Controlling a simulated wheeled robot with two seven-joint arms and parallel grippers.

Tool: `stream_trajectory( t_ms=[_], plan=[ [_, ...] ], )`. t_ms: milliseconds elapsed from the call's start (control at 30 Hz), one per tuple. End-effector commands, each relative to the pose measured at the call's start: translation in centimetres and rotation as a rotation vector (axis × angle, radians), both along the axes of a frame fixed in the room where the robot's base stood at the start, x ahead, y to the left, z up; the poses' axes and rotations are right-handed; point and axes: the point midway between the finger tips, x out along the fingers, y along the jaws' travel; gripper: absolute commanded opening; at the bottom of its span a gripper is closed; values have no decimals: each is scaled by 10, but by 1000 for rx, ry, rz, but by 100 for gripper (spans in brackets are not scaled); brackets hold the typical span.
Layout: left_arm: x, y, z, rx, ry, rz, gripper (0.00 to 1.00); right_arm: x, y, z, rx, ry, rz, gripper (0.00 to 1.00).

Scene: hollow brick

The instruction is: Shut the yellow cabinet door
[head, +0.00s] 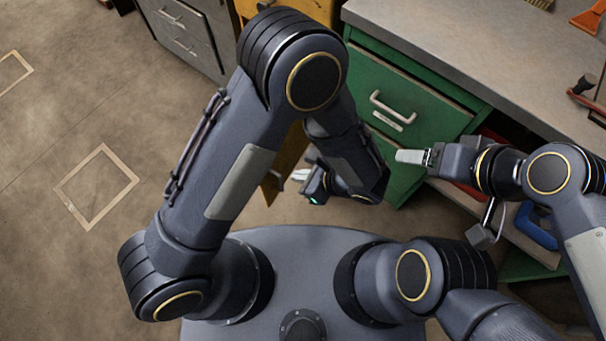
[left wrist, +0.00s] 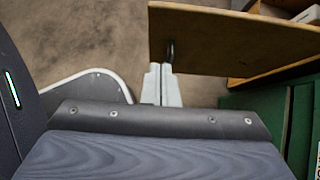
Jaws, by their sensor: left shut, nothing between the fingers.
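The yellow cabinet door (head: 274,182) shows only in part in the head view, mostly hidden behind my left arm. In the left wrist view the door (left wrist: 235,42) stands open as a wide panel, with a small metal handle near its left end. My left gripper (head: 300,175) is shut and empty beside the door. In the left wrist view its fingertips (left wrist: 162,70) are close to the handle; I cannot tell whether they touch. My right gripper (head: 398,156) is in front of the green cabinet, seen side-on, so its opening is unclear.
A green drawer cabinet (head: 420,112) stands right of the yellow one, under a grey worktop (head: 470,45). Grey drawers (head: 188,30) stand at the upper left. A blue object (head: 537,226) lies on a low shelf at the right. The floor (head: 60,120) at the left is clear.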

Motion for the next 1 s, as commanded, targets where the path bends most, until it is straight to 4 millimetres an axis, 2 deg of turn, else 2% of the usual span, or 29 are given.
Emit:
stream_trajectory(
  t_ms=[33, 333, 400, 600, 1000],
  plan=[
    [3, 8, -14, 2, 2, 4, 0, 0, 0, -11, 0, 0, 0, 80],
    [24, 48, -58, 0, 2, 5, 0, 0, 0, -42, 0, 0, 0, 80],
    [31, 59, -49, -1, 0, 6, 0, 0, 0, -33, 0, 1, 0, 80],
    [40, 76, -50, -1, 1, 4, 0, 0, 0, -31, 0, 0, 0, 80],
    [42, 80, -51, -1, 0, 3, 0, 0, 0, -31, 0, 0, 0, 80]
  ],
)
